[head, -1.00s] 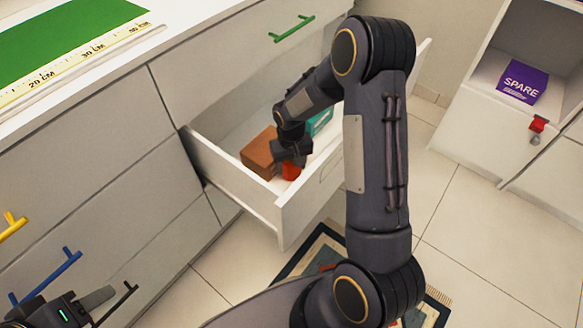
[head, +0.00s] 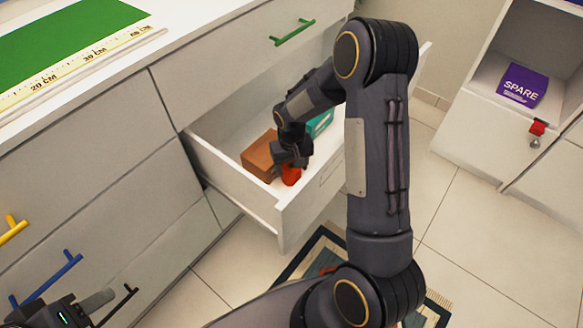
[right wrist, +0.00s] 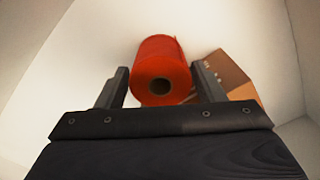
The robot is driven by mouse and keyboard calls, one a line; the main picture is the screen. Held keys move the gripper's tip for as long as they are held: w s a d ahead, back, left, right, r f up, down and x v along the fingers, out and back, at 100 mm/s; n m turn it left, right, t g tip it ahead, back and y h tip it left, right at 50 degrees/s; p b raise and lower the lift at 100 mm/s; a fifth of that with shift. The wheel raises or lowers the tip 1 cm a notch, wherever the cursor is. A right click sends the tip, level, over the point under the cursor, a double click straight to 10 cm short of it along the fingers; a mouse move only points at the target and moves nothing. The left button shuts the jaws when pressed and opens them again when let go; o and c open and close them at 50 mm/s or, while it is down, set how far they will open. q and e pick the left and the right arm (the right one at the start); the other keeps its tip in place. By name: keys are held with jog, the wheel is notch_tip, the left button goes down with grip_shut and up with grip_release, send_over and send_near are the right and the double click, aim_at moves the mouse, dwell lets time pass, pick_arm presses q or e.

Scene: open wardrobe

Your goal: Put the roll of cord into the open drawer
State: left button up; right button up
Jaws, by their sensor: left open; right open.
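The red roll of cord (head: 291,175) is inside the open drawer (head: 233,172), near its front corner. In the right wrist view the roll (right wrist: 163,66) shows its round end with a dark core hole. My right gripper (head: 291,160) is down in the drawer, right at the roll. Its two fingers (right wrist: 158,90) are spread, one on each side of the roll's near end, with visible gaps. Whether the roll rests fully on the drawer floor is hard to tell. My left gripper (head: 88,307) is open and empty at the bottom left, partly cut off.
A brown box (head: 259,157) lies beside the roll, and a teal box (head: 320,123) is farther back in the drawer.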

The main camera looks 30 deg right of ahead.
aim_at(292, 165)
notch_tip(292, 165, up, 10)
jog(key=p, duration=0.3)
jog(key=shift+r, duration=0.25)
jog(key=s+a+r+t+y, duration=0.2)
jog(key=s+r+t, duration=0.1)
jog(key=s+r, duration=0.9)
jog(key=s+a+r+t+y, duration=0.1)
jog(key=s+a, duration=0.1)
jog(key=s, duration=0.3)
jog(key=s+a+r+t, duration=0.1)
jog(key=s+a+r, duration=0.1)
jog(key=s, duration=0.4)
jog(key=shift+a+r+n+t+y, duration=0.3)
jog(key=shift+a+y, duration=0.1)
jog(key=shift+a, duration=0.1)
